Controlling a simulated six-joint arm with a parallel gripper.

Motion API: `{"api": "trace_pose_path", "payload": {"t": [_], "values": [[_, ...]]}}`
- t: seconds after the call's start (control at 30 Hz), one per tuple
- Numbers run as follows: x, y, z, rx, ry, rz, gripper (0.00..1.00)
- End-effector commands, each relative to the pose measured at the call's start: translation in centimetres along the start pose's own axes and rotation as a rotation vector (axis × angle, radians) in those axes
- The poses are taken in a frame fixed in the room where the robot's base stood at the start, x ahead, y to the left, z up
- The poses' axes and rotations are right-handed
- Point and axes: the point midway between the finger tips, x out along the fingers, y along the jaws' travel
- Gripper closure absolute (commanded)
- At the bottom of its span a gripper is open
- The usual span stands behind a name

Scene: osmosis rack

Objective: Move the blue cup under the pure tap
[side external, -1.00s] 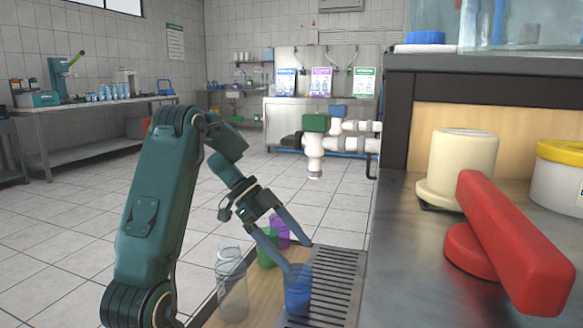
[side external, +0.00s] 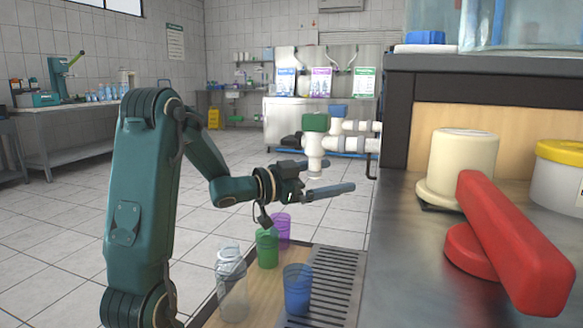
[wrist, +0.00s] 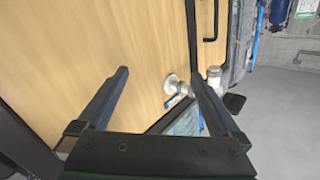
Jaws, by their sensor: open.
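Two white taps stick out left of the wood-fronted cabinet, one with a green handle (side external: 314,122) and one with a blue handle (side external: 337,111). No label shows which is the pure tap. The green-handled tap's spout hangs above and beyond the cup. My gripper (side external: 330,178) is open and empty, raised well above the cup, its fingers pointing right near the spout's height. In the wrist view, the open fingers (wrist: 158,73) face the wood panel and white pipework (wrist: 172,82).
A green cup (side external: 267,248), a purple cup (side external: 283,229) and a clear bottle (side external: 232,285) stand left of the grate on the wooden surface (side external: 258,312). A red handle (side external: 510,245) and cream container (side external: 461,165) sit on the right counter.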

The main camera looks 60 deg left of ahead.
Motion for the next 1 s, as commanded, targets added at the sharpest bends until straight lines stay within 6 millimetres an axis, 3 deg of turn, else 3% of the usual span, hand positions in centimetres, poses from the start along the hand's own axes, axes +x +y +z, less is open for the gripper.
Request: {"api": "trace_pose_path", "payload": {"t": [0.27, 0.63, 0.77, 1.0], "values": [[-0.6, -5.2, -1.5, -0.179, 0.094, -0.375, 0.0], [-5.3, -11.2, 1.0, -0.317, 0.068, -0.827, 0.0], [-5.5, -10.9, 2.4, -0.382, 0.042, -0.904, 0.0], [-3.1, -6.6, 5.8, -0.542, -0.028, -0.951, 0.0]]}}
